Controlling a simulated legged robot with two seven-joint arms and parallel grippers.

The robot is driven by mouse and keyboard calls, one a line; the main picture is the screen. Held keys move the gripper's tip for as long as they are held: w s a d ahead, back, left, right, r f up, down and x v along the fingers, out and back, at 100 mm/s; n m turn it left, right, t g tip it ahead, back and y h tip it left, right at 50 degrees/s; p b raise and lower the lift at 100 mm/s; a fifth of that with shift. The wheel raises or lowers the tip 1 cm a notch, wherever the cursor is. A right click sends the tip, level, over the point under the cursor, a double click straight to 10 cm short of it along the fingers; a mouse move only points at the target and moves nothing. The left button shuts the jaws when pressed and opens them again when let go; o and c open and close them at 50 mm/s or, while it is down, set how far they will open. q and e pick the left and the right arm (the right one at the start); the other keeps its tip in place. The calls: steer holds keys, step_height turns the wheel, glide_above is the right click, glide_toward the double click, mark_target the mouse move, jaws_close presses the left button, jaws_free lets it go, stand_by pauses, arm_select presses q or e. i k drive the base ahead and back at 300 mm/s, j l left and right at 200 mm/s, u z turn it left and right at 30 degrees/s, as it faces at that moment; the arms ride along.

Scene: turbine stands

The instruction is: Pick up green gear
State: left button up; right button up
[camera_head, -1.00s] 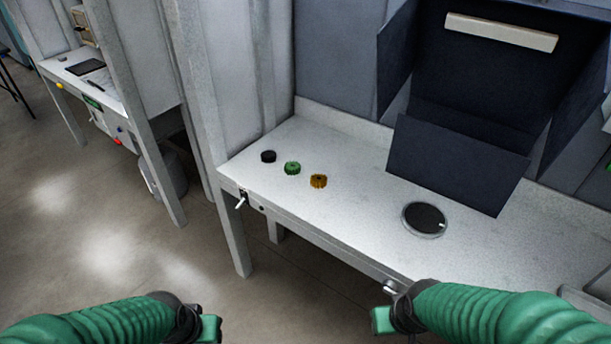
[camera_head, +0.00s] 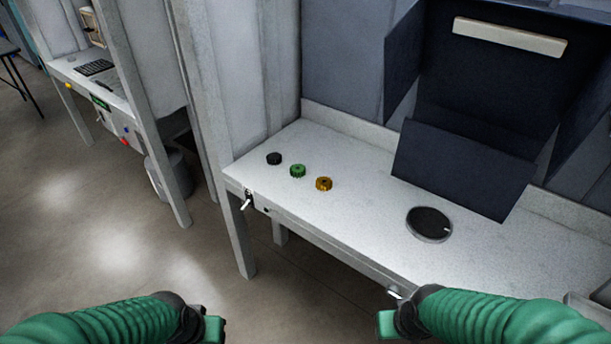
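The green gear (camera_head: 297,171) lies on the white table (camera_head: 345,215), toward its left end, between a black gear (camera_head: 274,158) and an orange-yellow gear (camera_head: 324,184). The three are apart in a slanting row. My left gripper (camera_head: 214,329) is at the bottom of the view, short of the table and away from the gears. My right gripper (camera_head: 387,324) is at the bottom, near the table's front edge. Neither is at the green gear. Only small parts of both grippers show, so their finger opening cannot be told.
A round dark disc (camera_head: 430,223) is set on the table to the right of the gears. A dark angled panel (camera_head: 460,168) stands behind it. A switch (camera_head: 247,199) sits on the table's front edge. A grey post (camera_head: 203,85) rises at the left. Another workstation (camera_head: 95,85) stands further left.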

mark_target(299, 170)
steer(key=i+j, duration=0.2)
steer(key=i, duration=0.25)
steer(key=i+j+z, duration=0.1)
steer(key=i+j, duration=0.15)
steer(key=i, duration=0.2)
steer(key=i+j, duration=0.25)
steer(key=i, duration=0.2)
steer(key=i+j, duration=0.25)
steer(key=i, duration=0.2)
steer(key=l+z, duration=0.05)
